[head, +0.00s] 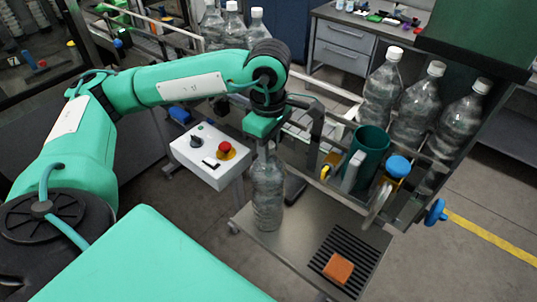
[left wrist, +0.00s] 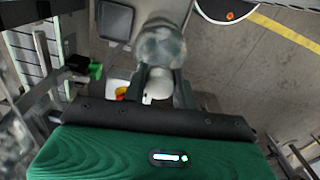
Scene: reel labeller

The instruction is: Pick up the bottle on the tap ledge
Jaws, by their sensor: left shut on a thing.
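The clear, ribbed plastic bottle (head: 268,195) hangs upright below my left gripper (head: 267,147) in the head view, over the left part of the metal tap ledge (head: 300,238). I cannot tell whether its base touches the ledge. In the left wrist view, the fingers of my left gripper (left wrist: 161,88) are shut around the bottle's neck at its white cap, and the bottle body (left wrist: 160,45) extends beyond them. My right gripper is not in view.
An orange sponge (head: 338,269) lies on the ledge's dark drain grate (head: 352,250). Behind stand a green cup (head: 368,146), a blue-capped fitting (head: 398,166) and large bottles (head: 412,112). A white control box (head: 203,157) with a red button stands left of the bottle.

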